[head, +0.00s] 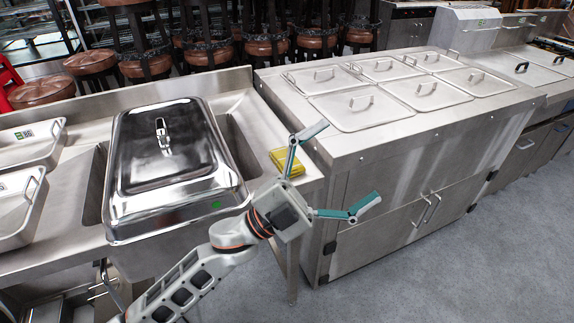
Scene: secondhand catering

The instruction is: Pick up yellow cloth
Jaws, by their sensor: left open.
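The yellow cloth (279,160) lies on the right end of the steel sink counter, close to the counter's edge. It looks folded and small. My left gripper (351,165) is open and empty, its two teal-tipped fingers spread wide. One finger passes in front of the right part of the cloth in the picture and hides some of it. The other finger points right, in front of the steel cabinet. I cannot tell whether the gripper touches the cloth. My right gripper is not in view.
A large lidded steel pan (165,150) stands over the sink, left of the cloth. A steel counter (400,150) with several lidded wells stands close on the right. Steel trays (30,150) are at the far left. Stools (205,50) stand behind. Grey floor (420,280) is free in front.

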